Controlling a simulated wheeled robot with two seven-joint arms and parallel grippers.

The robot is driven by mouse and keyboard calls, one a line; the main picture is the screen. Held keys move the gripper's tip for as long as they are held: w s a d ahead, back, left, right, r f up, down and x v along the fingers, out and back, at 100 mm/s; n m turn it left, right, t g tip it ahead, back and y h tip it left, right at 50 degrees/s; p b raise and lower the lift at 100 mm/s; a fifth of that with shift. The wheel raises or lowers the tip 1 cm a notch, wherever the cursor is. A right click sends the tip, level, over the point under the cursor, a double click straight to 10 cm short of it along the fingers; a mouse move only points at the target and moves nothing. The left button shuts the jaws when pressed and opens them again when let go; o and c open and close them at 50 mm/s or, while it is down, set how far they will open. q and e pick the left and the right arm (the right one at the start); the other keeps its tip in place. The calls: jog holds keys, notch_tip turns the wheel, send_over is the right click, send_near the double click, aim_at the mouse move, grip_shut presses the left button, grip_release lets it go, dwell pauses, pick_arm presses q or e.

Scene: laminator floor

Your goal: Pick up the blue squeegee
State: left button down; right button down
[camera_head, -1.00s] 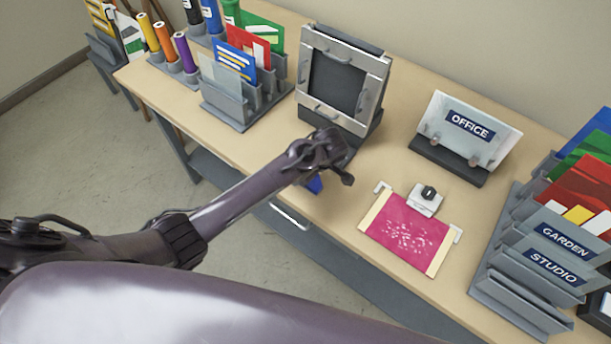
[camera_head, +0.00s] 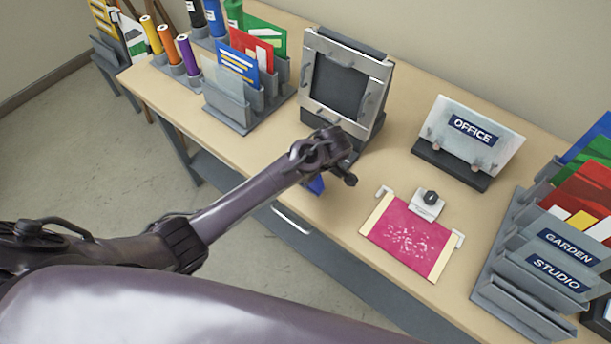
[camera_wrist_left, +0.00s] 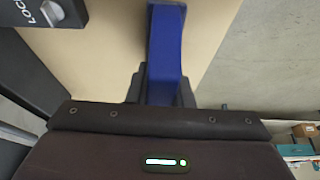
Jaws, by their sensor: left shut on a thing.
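The blue squeegee (camera_head: 316,185) shows as a small blue piece below my left gripper (camera_head: 328,160), by the table's front edge. In the left wrist view, its long blue body (camera_wrist_left: 165,42) runs up from between the two dark fingers of my left gripper (camera_wrist_left: 161,90), which are shut on it. My right gripper is not in view.
The framed laminator (camera_head: 342,82) stands just behind my gripper. A pink sheet (camera_head: 408,236) lies to the right, before an OFFICE stand (camera_head: 468,134). Card racks (camera_head: 235,108) stand at left and a GARDEN/STUDIO rack (camera_head: 522,312) at right.

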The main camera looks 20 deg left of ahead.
pick_arm(q)
notch_tip(320, 180, up, 11)
jog(key=shift+r+b, duration=0.15)
jog(key=shift+b, duration=1)
jog(key=shift+r+p, duration=2)
jog(key=shift+r, duration=0.7)
jog(key=c, duration=1.8)
grip_release()
jog(key=c, duration=2.6)
grip_release()
jog(key=shift+f, duration=0.1)
